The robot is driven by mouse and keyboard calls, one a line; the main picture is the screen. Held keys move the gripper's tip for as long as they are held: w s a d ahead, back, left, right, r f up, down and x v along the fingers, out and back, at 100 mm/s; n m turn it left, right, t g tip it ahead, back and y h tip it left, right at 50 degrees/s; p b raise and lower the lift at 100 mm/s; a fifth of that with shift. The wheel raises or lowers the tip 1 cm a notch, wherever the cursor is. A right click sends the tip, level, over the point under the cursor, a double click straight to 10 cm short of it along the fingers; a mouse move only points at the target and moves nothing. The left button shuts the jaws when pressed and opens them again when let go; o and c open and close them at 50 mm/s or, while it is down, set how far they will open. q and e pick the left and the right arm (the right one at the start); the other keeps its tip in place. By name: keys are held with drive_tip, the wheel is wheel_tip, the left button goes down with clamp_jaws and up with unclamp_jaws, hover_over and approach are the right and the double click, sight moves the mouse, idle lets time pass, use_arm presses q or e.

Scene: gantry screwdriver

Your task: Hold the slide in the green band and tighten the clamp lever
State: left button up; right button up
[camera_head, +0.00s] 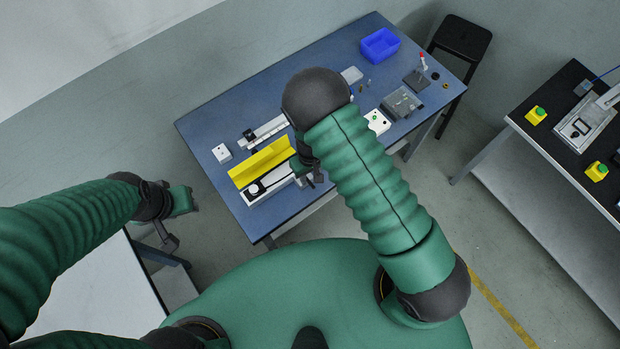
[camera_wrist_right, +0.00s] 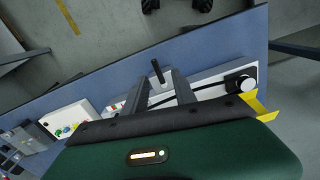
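The slide fixture is a white rail (camera_head: 275,187) with a dark slot, along the front edge of the blue table. The rail also shows in the wrist view (camera_wrist_right: 212,90), with a white-capped black knob (camera_wrist_right: 240,83) at its right end. A black upright lever (camera_wrist_right: 157,71) stands between the two finger bars of my right gripper (camera_wrist_right: 162,84). The gripper looks open, with a gap around the lever. In the head view my right gripper (camera_head: 314,178) is at the rail's right end, partly hidden by my arm. My left gripper (camera_head: 172,222) is left of the table, away from the fixture. I cannot make out a green band clearly.
A yellow guard (camera_head: 262,162) stands along the rail's back. A white button box (camera_head: 377,121), a blue bin (camera_head: 380,45) and a red-handled clamp (camera_head: 420,70) are to the right. A black stool (camera_head: 460,38) stands behind.

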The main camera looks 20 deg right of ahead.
wheel_tip(320, 180, up, 13)
drive_tip(key=p, duration=1)
drive_tip(key=shift+a+r, duration=0.1)
drive_tip(key=shift+a, duration=0.1)
idle(0.3)
wheel_tip(320, 180, up, 17)
drive_tip(key=b, duration=0.3)
